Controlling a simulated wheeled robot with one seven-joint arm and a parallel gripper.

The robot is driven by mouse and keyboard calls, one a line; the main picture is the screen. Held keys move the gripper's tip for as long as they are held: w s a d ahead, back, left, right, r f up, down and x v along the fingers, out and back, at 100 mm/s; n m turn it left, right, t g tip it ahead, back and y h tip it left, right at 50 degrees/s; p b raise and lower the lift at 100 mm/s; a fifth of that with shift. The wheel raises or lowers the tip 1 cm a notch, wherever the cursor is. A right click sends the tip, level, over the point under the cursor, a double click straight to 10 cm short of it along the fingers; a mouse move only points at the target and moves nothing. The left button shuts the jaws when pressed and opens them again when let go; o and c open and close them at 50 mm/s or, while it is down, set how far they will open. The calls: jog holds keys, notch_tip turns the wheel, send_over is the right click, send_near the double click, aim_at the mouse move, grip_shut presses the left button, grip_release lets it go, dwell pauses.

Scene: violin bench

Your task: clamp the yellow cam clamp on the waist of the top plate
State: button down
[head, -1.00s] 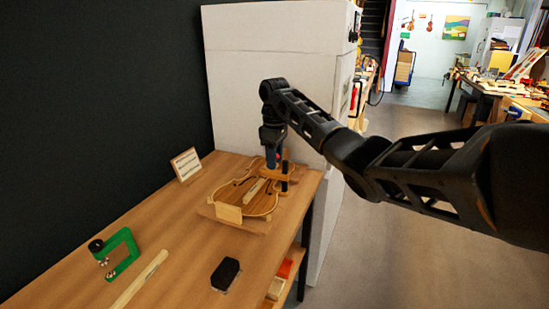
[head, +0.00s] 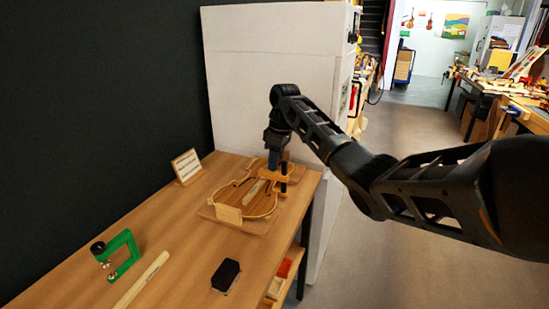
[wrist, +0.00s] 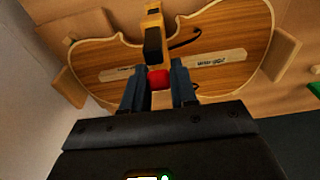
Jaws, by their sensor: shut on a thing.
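The violin top plate (head: 247,197) lies on the bench in a wooden cradle (head: 229,214); it fills much of the wrist view (wrist: 235,35). The yellow cam clamp (wrist: 153,22), pale wood with a dark bar, is at the plate's waist, and it also shows in the head view (head: 284,180). My gripper (wrist: 159,82) is shut on the clamp's red part (wrist: 159,79), above the plate. In the head view my gripper (head: 274,160) points down at the plate's far side. I cannot tell whether the clamp's jaws touch the plate.
A small framed card (head: 186,167) stands at the back left. A white cabinet (head: 270,90) rises close behind the bench.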

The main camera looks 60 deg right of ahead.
jog(key=c, duration=1)
grip_release()
jog(key=shift+o, duration=0.2)
jog(key=shift+s+r+b, duration=0.1)
jog(key=shift+s+r, duration=0.05)
jog(key=shift+r, duration=1.15)
jog(key=shift+s+r+b, duration=0.1)
jog(key=shift+s+r, duration=0.1)
jog(key=shift+r, duration=1.05)
jog(key=shift+s+r+b, duration=0.1)
jog(key=shift+s+r, duration=0.05)
jog(key=shift+r, duration=1.15)
